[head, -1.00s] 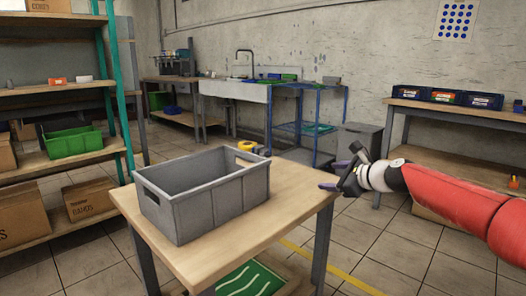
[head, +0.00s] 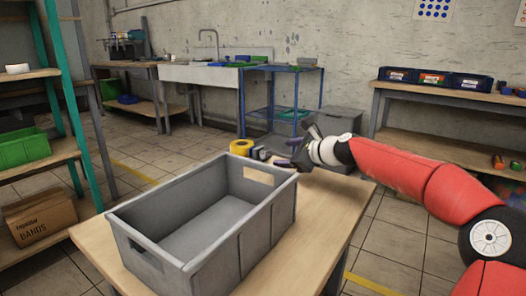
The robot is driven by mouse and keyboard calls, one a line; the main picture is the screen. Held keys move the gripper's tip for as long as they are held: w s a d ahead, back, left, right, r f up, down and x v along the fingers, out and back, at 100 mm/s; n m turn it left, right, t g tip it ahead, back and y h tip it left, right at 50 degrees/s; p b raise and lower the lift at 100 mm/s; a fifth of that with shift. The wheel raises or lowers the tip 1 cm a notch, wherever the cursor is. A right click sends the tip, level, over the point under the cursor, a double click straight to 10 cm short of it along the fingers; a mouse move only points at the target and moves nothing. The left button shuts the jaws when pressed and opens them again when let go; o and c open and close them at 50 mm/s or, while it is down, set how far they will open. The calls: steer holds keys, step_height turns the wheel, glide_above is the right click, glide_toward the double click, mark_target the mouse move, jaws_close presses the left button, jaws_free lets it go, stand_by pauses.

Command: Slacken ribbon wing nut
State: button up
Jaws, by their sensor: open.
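My gripper (head: 292,157) is open at the end of my red arm, over the far right corner of the wooden table (head: 335,200). It is beside the far end of the grey crate. A yellow roll (head: 241,147) shows behind the crate's far edge, with small dark parts (head: 262,154) to its right, close to the fingers. I cannot make out a wing nut or a ribbon at this size. I cannot tell whether the fingers touch the dark parts.
The empty grey crate (head: 250,223) fills most of the table. A green-posted shelf stands at left with a green bin (head: 22,148). A sink (head: 200,75), a blue rack (head: 280,105) and a bench with bins (head: 435,80) stand behind. Tiled floor is open between.

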mark_target(264, 153)
steer(key=p+x, duration=0.1)
steer(key=x, duration=0.6)
steer(key=shift+d, duration=0.1)
steer(key=shift+c, duration=0.4)
steer(key=shift+s, duration=0.1)
steer(key=c, duration=0.9)
steer(key=shift+f+n+t+b, duration=0.3)
steer(key=shift+n+b, duration=0.1)
steer(key=shift+b, duration=0.75)
steer(key=shift+r, duration=0.25)
steer(key=o, duration=1)
steer(key=shift+p, duration=0.3)
